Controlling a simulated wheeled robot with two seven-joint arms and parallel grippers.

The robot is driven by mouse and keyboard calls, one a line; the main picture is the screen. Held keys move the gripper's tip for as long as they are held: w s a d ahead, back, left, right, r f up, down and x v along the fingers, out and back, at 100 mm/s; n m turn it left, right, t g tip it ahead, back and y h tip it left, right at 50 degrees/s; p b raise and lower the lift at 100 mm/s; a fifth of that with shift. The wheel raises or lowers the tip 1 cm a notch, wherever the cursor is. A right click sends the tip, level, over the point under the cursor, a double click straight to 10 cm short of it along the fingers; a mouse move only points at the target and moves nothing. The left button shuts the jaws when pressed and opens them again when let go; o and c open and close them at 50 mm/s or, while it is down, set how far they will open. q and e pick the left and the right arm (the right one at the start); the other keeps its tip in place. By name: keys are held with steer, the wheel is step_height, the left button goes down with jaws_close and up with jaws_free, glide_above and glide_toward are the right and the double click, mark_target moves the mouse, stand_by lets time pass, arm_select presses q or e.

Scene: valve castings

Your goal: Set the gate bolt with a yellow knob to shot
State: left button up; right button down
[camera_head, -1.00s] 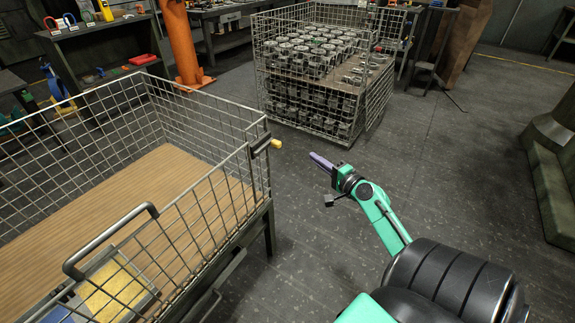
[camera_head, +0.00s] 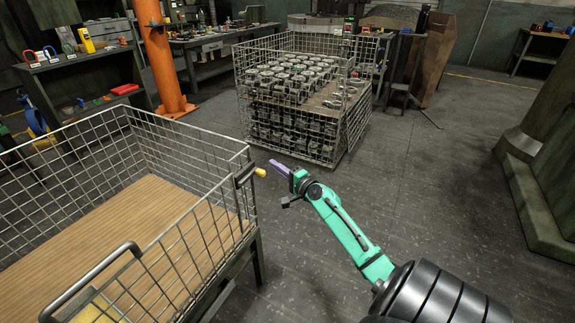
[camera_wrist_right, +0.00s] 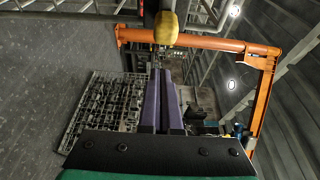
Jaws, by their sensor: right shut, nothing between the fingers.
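The gate bolt is a dark bar (camera_head: 243,177) at the top corner of the near wire cage (camera_head: 190,124), with a yellow knob (camera_head: 260,172) sticking out to the right. My right gripper (camera_head: 273,163) has purple fingers, shut and empty. Its tips are just right of the knob in the head view, with a small gap seen between them. In the right wrist view the knob (camera_wrist_right: 166,28) is large, beyond the fingertips (camera_wrist_right: 159,72). Whether they touch is not clear. My left gripper is not in view.
A second wire cage full of metal castings (camera_head: 300,95) stands beyond. An orange post (camera_head: 160,60) and workbenches (camera_head: 205,45) are behind. A dark green pillar base (camera_head: 530,170) is at right. The floor (camera_head: 420,180) between is clear.

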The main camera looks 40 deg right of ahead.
mark_target(252, 175)
arm_select(q)
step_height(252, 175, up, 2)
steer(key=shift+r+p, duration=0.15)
steer(key=shift+p, duration=0.35)
arm_select(e)
steer(key=a, duration=0.1)
steer(key=s+a, duration=0.1)
steer(key=a, duration=0.1)
steer(key=shift+s+a, duration=0.1)
steer(key=shift+a, duration=0.05)
steer(key=a+p, duration=0.1)
steer(key=s+a, duration=0.1)
steer(key=a, duration=0.1)
steer(key=a+p, duration=0.1)
steer(key=shift+s+a+r+p, duration=0.1)
steer(key=shift+s+a+p, duration=0.15)
steer(key=shift+a+p, duration=0.1)
steer(key=shift+a, duration=0.1)
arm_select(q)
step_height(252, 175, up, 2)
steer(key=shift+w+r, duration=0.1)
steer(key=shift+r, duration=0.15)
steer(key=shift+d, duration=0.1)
